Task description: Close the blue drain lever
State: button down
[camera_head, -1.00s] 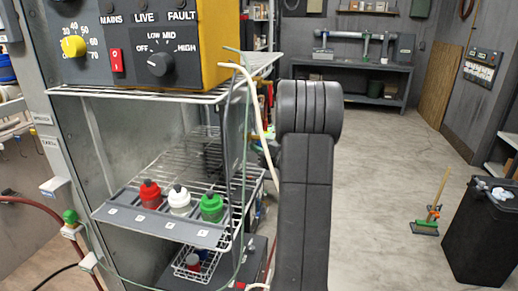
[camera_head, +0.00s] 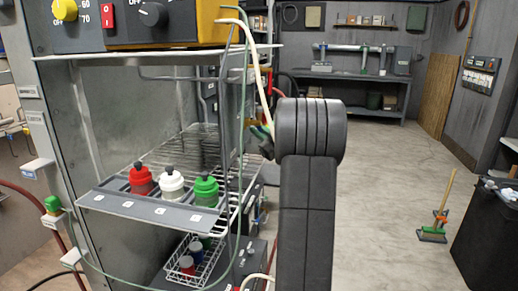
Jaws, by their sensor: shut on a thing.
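I cannot make out the blue drain lever for certain. A small bluish part shows low beside the rack, left of my arm, but it is too small to tell whether it is the lever. My dark arm stands upright in the middle of the view and covers what lies behind it. My gripper does not show clearly, and neither do its fingers or anything in them. A small dark and green shape (camera_head: 262,140) shows at the left edge of my arm; I cannot tell what it is.
Red (camera_head: 141,181), white (camera_head: 171,184) and green (camera_head: 206,190) bottles stand on the wire rack shelf. A yellow control box (camera_head: 215,22) sits above. A pale hose hangs beside the rack. A black bin (camera_head: 490,240) and a broom (camera_head: 437,215) stand right. The floor between is clear.

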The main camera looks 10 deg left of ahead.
jog(key=n+y+b, duration=0.1)
jog(key=n+b, duration=0.1)
jog(key=b, duration=0.1)
jog(key=w+n+g+y+b, duration=0.1)
jog(key=n+b, duration=0.1)
jog(key=b, duration=0.1)
jog(key=shift+f+y, duration=0.2)
jog(key=shift+y, duration=0.1)
jog(key=n+b, duration=0.1)
jog(key=n+g+y+b, duration=0.1)
jog(key=n+g+b, duration=0.1)
jog(key=n, duration=0.1)
jog(key=shift+w+r+y+b, duration=0.25)
jog(key=shift+r+y+b, duration=0.15)
jog(key=shift+w+r+n+g+y+b, duration=0.1)
jog(key=shift+r+n+g+y+b, duration=0.5)
jog(key=shift+n+g, duration=0.95)
jog(key=shift+w+r+n+g+y+b, duration=0.1)
jog(key=shift+r+n+g+y+b, duration=0.2)
jog(key=shift+n+g+b, duration=1.3)
jog(key=shift+w+r+n+g+y+b, duration=0.1)
jog(key=shift+r+n+g+y, duration=0.45)
jog(key=shift+n, duration=1.9)
jog(key=shift+s+n+g, duration=0.1)
jog(key=shift+n+g, duration=0.2)
jog(key=c, duration=1.8)
grip_release()
jog(key=shift+d+f, duration=0.1)
jog(key=shift+d, duration=0.05)
